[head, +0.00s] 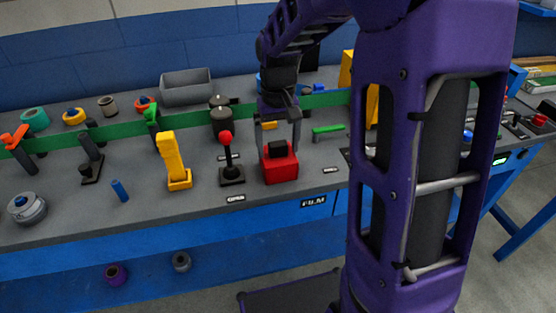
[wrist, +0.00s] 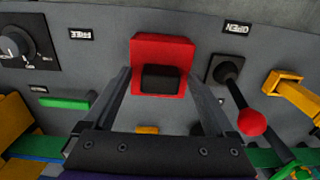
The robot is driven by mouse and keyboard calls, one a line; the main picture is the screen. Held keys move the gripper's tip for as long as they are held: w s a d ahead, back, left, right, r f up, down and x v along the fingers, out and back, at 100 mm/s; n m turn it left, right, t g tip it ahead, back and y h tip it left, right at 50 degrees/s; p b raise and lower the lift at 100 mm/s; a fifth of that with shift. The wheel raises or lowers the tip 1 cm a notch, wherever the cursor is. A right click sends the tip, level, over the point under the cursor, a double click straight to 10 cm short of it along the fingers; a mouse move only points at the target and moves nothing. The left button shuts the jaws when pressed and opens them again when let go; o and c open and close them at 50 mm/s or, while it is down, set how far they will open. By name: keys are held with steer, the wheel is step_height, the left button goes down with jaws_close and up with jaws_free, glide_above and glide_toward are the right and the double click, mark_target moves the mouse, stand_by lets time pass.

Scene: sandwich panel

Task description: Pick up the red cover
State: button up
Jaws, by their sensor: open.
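The red cover (head: 280,168) is a red block with a black top piece, standing on the grey bench panel above a label that seems to read FILM. In the wrist view the red cover (wrist: 162,52) sits at upper middle, its black part facing the camera. My gripper (head: 279,140) is directly above it in the head view, pointing down. In the wrist view the two fingers of my gripper (wrist: 158,88) are spread, one on each side of the red cover. I cannot tell whether they touch it.
A red-knobbed lever (head: 228,160) stands just left of the cover, with a yellow handle (head: 174,160) further left. A green bar (head: 328,129) lies to the right. A black dial (wrist: 18,45) shows in the wrist view. A grey bin (head: 187,88) is at the back.

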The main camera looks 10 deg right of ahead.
jaws_close()
steer(key=shift+r+p, duration=1.1)
steer(key=shift+r, duration=3.9)
steer(key=shift+r+p, duration=0.95)
steer(key=shift+r, duration=0.05)
